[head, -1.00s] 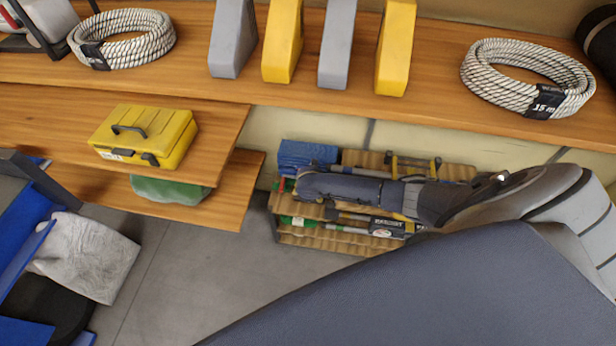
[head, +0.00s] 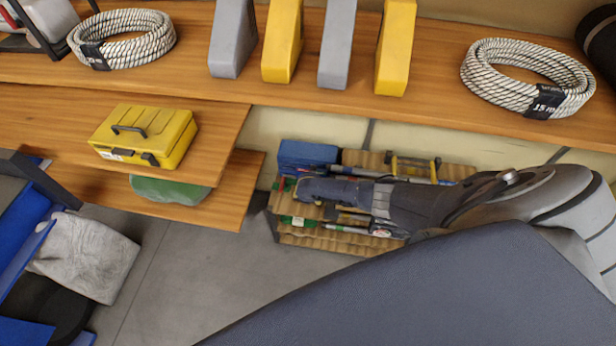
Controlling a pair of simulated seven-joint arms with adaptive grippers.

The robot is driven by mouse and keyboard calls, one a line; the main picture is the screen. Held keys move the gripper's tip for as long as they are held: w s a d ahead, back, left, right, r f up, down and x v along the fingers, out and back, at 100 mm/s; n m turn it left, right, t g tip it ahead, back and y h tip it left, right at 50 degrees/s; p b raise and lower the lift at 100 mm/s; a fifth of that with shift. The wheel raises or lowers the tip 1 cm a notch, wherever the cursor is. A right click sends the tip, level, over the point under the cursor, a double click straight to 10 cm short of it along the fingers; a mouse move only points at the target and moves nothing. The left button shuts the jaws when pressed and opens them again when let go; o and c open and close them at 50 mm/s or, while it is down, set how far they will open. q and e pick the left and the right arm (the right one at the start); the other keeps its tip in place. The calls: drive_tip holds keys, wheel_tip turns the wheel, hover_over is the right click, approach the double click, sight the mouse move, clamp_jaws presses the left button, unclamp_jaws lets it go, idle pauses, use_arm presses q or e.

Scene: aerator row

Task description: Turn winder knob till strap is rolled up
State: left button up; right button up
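I cannot make out the winder knob or the strap in the head view. My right arm reaches in from the right over a low wooden slatted crate (head: 322,242) on the floor. My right gripper (head: 303,188) is at the arm's far end, above the crate's left part. Its fingers are too dark and small to tell whether they are open or shut, or whether they touch anything. The arm hides part of the crate's contents. My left gripper is not in view.
The crate holds a blue box-like item (head: 305,156) and long-handled tools. Grey floor (head: 190,270) is open left of the crate.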

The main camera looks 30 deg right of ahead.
drive_tip(key=shift+f, duration=0.1)
idle(0.3)
drive_tip(key=c, duration=1.3)
